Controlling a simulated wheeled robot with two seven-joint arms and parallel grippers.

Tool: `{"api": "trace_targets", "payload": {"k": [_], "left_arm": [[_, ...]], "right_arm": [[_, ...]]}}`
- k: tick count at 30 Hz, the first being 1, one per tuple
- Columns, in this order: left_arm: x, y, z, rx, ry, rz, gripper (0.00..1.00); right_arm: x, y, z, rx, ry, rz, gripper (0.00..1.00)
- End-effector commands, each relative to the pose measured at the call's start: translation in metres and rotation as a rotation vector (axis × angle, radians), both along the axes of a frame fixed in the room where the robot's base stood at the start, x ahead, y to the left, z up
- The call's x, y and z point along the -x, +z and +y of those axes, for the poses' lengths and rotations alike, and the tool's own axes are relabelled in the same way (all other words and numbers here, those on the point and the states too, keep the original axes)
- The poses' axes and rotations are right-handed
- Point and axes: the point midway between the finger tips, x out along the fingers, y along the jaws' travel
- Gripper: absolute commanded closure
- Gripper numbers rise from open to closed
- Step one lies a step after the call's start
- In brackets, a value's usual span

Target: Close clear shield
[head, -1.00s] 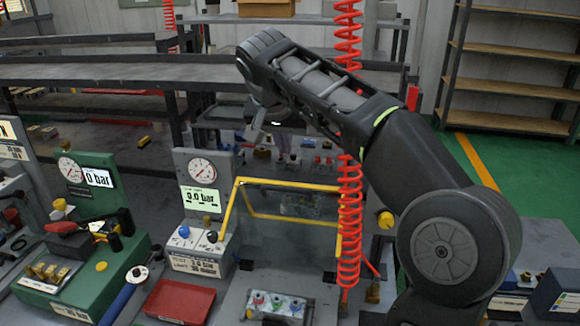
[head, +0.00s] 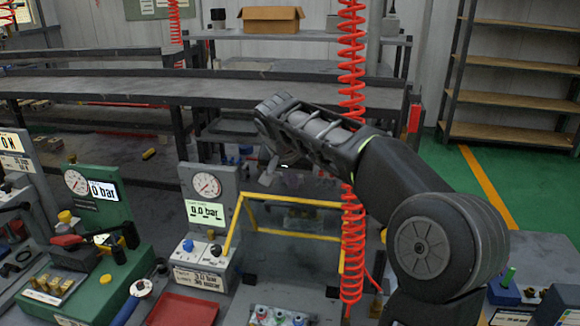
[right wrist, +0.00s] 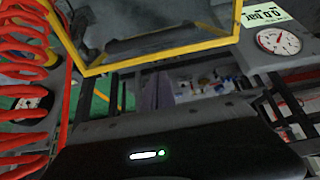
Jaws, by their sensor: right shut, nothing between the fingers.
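The clear shield (head: 290,202) is a see-through panel in a yellow frame on the grey valve station. Its frame stands raised and tilted above the bench. My right gripper (head: 268,177) is shut and empty, just above and behind the frame's upper bar near its left corner. I see a gap between them in the picture, but cannot tell their exact distance. In the right wrist view the shield's yellow bar (right wrist: 160,57) crosses the upper part. My left gripper is not in view.
A red coiled hose (head: 351,230) hangs by the shield's right side. A gauge panel (head: 205,195) reading 0.0 bar stands left of it. A red tray (head: 185,309) and a green station (head: 103,215) are further left. Dark shelving (head: 110,92) stands behind.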

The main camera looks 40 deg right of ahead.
Motion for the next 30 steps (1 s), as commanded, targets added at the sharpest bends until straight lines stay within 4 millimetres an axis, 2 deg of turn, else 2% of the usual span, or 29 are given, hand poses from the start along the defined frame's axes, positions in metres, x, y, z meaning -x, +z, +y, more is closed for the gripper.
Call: {"api": "trace_targets", "payload": {"k": [2, 6, 12, 23, 30], "left_arm": [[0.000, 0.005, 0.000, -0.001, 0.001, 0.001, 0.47], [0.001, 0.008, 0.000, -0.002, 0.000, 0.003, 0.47], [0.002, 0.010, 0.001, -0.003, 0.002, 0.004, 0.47], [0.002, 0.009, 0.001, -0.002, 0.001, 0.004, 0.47], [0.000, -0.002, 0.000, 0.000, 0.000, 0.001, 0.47]], "right_arm": [[-0.002, -0.010, -0.004, -0.001, 0.001, 0.004, 1.00], [0.012, -0.013, 0.015, 0.000, 0.003, 0.000, 1.00], [0.020, -0.018, 0.025, 0.000, 0.001, 0.000, 1.00], [0.021, -0.018, 0.026, 0.000, 0.000, 0.000, 1.00], [0.021, -0.022, 0.021, 0.016, 0.000, -0.015, 1.00]]}}
